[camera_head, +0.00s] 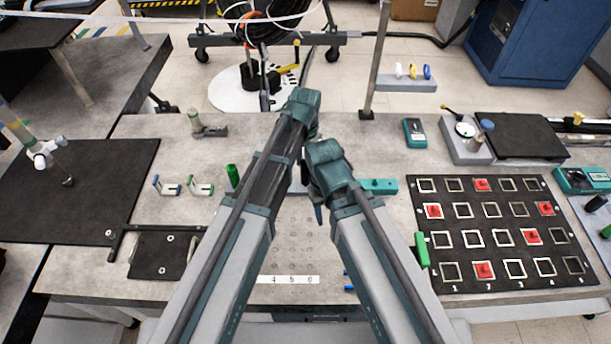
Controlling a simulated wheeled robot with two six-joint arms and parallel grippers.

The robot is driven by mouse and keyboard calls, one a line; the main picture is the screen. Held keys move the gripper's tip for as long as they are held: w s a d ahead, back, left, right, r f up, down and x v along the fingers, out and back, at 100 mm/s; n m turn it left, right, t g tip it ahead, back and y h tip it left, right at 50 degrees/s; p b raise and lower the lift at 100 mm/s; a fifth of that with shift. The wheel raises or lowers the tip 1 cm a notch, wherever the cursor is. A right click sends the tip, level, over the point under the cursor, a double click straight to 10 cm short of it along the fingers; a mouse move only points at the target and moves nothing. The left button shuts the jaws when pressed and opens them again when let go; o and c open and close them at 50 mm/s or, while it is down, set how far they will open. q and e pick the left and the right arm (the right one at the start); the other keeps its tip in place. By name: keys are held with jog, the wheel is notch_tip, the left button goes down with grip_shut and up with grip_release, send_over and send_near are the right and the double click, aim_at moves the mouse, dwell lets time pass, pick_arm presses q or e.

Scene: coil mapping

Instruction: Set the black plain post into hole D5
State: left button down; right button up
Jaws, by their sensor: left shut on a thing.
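The grey hole board (292,238), with rows of small holes and a white strip numbered 4, 5 and 6 at its near edge, lies in the middle of the bench. My two arms partly cover it. My left gripper (318,207) is over the board's far part, between the arms, and only a small dark piece of it shows. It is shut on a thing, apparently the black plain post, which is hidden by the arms. I cannot make out hole D5 or the post's tilt. My right gripper is hidden behind its own arm.
A teal block (378,186) lies right of the arms. A black panel (460,272) with square frames and red pieces lies right. A black mat (75,190) covers the left.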

pick_arm(q)
notch_tip(320, 180, up, 4)
jog(key=p, duration=0.3)
jog(key=shift+f+p, duration=0.15)
jog(key=shift+p, duration=0.15)
pick_arm(e)
notch_tip(320, 180, up, 4)
jog(key=shift+f, duration=0.25)
pick_arm(q)
jog(key=shift+f, duration=0.1)
jog(key=shift+s, duration=0.1)
pick_arm(e)
jog(key=shift+s, duration=0.1)
